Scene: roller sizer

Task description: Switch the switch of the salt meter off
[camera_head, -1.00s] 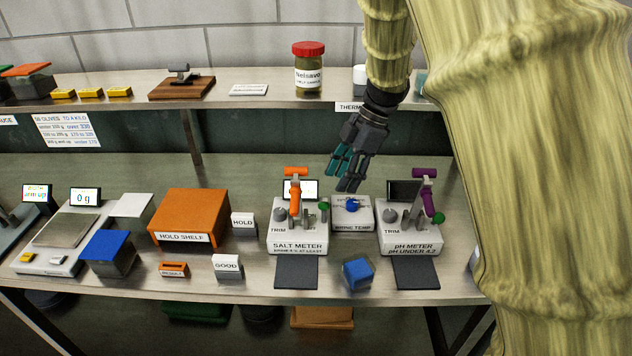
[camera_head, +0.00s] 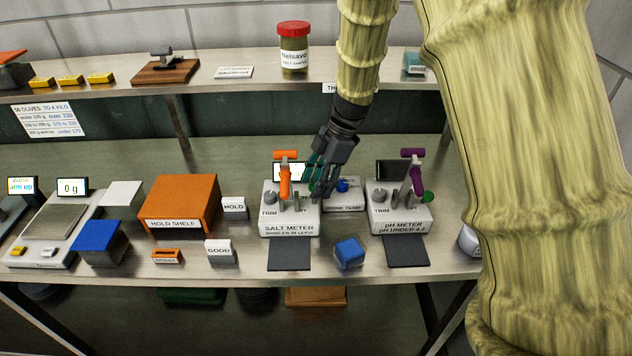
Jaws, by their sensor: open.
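The salt meter (camera_head: 291,229) is a white box on the bench with an orange-handled arm (camera_head: 285,183), a grey TRIM knob (camera_head: 270,196) and a small lit screen (camera_head: 281,171) behind. My gripper (camera_head: 317,190) is open, pointing down at the right side of the salt meter's top. Its teal and dark fingers cover the spot where the meter's small green-tipped part stands, so that part is mostly hidden. I cannot tell whether a finger touches it or which way the switch is set.
The brine temp box (camera_head: 345,205) stands just right of my gripper. The pH meter (camera_head: 400,222), with a purple-handled arm and dark screen, is further right. A blue cube (camera_head: 349,252) sits in front. The orange hold shelf (camera_head: 180,203) is at left. The upper shelf (camera_head: 215,85) runs behind.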

